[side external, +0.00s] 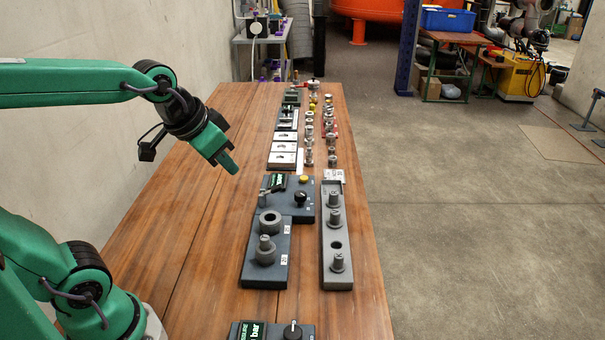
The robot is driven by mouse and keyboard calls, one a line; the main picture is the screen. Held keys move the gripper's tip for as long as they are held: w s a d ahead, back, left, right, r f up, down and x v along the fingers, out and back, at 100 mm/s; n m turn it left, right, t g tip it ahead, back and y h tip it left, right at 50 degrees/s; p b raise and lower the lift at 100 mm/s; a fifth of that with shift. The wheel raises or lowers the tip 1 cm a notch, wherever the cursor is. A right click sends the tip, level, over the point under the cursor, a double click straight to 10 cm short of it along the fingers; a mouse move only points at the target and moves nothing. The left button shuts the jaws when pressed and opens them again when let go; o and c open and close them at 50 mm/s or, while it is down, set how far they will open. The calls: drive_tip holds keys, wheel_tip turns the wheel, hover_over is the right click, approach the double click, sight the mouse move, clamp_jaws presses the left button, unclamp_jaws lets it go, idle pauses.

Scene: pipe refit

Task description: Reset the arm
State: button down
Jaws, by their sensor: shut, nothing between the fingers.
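My gripper (231,167) is at the end of my green arm, in the air above the wooden table (170,225), left of the row of parts. Its green fingers are shut with nothing between them and point down to the right. It is apart from every object. My arm reaches in from the left edge of the view, bent at the wrist.
A dark fixture block (273,274) with ring-shaped parts and a grey holed rail (344,265) with several pegs stand right of my gripper. Plates (283,160) and several metal fittings (309,143) line the far table. The table's left side is clear.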

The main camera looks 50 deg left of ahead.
drive_tip(key=s+d+f, duration=0.1)
drive_tip(key=s, duration=0.6)
drive_tip(key=shift+f+n, duration=0.3)
drive_tip(key=shift+n, duration=0.1)
drive_tip(key=shift+d, duration=0.1)
idle(0.4)
